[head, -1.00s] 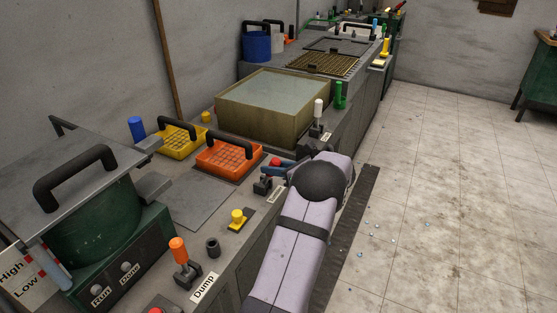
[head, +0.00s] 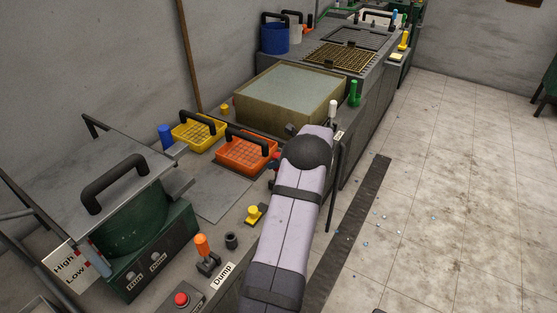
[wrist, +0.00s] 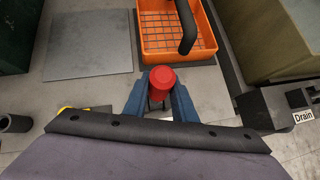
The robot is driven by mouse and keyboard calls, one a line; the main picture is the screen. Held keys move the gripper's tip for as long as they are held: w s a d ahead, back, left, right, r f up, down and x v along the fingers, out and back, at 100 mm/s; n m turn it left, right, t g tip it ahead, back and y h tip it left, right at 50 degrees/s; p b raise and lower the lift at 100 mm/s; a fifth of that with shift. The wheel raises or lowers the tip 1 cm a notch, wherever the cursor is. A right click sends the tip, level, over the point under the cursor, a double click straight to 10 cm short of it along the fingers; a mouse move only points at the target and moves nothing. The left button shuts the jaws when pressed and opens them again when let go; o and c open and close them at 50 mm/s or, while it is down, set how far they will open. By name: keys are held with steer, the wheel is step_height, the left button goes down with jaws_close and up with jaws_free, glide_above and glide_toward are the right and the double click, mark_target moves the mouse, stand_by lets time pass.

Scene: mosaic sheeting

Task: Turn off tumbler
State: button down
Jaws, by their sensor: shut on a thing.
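My gripper (wrist: 160,90) has two blue fingers, closed from both sides on a red-topped lever (wrist: 161,79) in the wrist view. In the head view my lilac arm hides most of the gripper, and only a bit of the red top (head: 275,158) shows beside the arm. A dark green drum (head: 130,217) under a grey lid, possibly the tumbler, stands at the left on a green control box (head: 160,262). The box has two small knobs, and their labels are hard to read.
An orange basket (wrist: 177,49) lies just beyond the gripper. A yellow-topped lever (head: 254,213), an orange-topped lever (head: 205,250) and a red button (head: 181,299) are nearer. A white-topped lever (head: 333,108) stands farther along the bench. Open floor (head: 455,185) lies right.

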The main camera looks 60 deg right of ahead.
steer(key=c, duration=1.5)
jaws_free()
steer(key=shift+o, duration=0.2)
steer(key=b+v, duration=0.1)
steer(key=v, duration=0.6)
steer(key=shift+s, duration=0.1)
